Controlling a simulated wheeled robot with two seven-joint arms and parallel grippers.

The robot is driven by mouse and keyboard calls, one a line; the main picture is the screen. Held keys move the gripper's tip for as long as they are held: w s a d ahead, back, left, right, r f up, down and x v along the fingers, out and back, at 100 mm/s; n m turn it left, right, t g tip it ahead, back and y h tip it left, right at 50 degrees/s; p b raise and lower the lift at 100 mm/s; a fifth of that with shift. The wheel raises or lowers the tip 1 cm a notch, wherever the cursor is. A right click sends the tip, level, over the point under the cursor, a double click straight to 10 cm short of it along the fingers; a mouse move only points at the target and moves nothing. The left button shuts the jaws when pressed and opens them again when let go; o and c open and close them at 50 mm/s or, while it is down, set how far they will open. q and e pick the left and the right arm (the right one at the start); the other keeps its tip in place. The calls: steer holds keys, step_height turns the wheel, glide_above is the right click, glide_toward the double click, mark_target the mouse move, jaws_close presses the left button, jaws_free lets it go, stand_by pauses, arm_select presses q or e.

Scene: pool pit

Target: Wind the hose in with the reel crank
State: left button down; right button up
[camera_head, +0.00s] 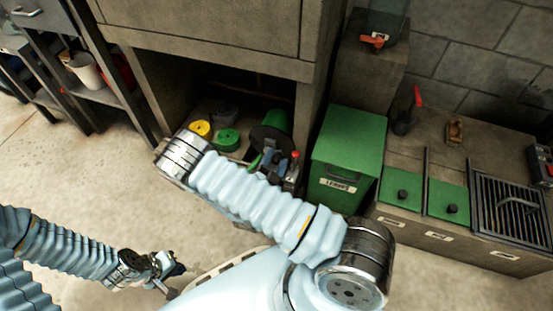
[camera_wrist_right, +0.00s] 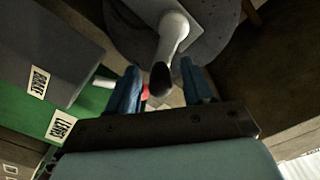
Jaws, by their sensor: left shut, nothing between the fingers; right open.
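The hose reel (camera_head: 272,137), a dark round disc with green behind it, sits in the low opening under the grey cabinet. In the right wrist view a dark grey disc (camera_wrist_right: 215,35) fills the top. A pale tapered bar with a black end (camera_wrist_right: 172,40) stands out from it, apparently the crank. My right gripper (camera_wrist_right: 160,90) is open, and its blue fingers show on either side of the bar's black end. Contact cannot be told. In the head view my right gripper (camera_head: 272,163) is in front of the reel, near a red knob (camera_head: 295,155). My left gripper (camera_head: 180,270) is shut and empty, low over the floor.
A yellow coil (camera_head: 200,128) and a green coil (camera_head: 227,139) lie left of the reel. A green bin labelled LEAVES (camera_head: 347,150) stands close to the right of my right gripper. The cabinet front (camera_head: 215,55) overhangs the opening. The floor at left is clear.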

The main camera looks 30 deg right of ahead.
steer(key=shift+w+d, duration=0.35)
steer(key=shift+d, duration=0.05)
steer(key=shift+c, duration=0.2)
steer(key=c, duration=0.8)
steer(key=shift+s+f, duration=0.1)
steer(key=shift+f, duration=0.05)
